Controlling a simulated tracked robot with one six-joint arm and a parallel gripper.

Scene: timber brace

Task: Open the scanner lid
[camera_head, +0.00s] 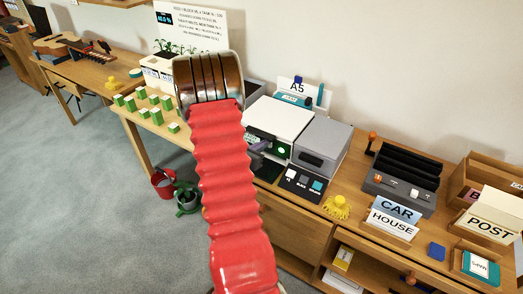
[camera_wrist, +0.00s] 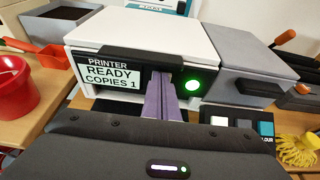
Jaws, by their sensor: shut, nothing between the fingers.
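The printer (camera_head: 262,139) has a white flat lid (camera_head: 279,117) on top. It also shows in the wrist view with a white top (camera_wrist: 140,35), and its display (camera_wrist: 107,74) reads "PRINTER READY COPIES 1". A green round button (camera_wrist: 193,84) is lit at the right of its front. The lid lies flat and closed. My gripper (camera_wrist: 170,78) has purple fingers, shut and empty, reaching to the dark front just under the lid's front edge. I cannot tell whether they touch it. In the head view my gripper (camera_head: 261,145) is partly hidden by my red arm.
A grey box (camera_head: 322,142) stands directly right of the printer, with a black handle (camera_wrist: 262,87). A panel with small buttons (camera_head: 302,184) and a yellow brush-like object (camera_head: 338,207) lie in front. A red bucket (camera_wrist: 14,85) and orange scoop (camera_wrist: 38,53) stand left in the wrist view.

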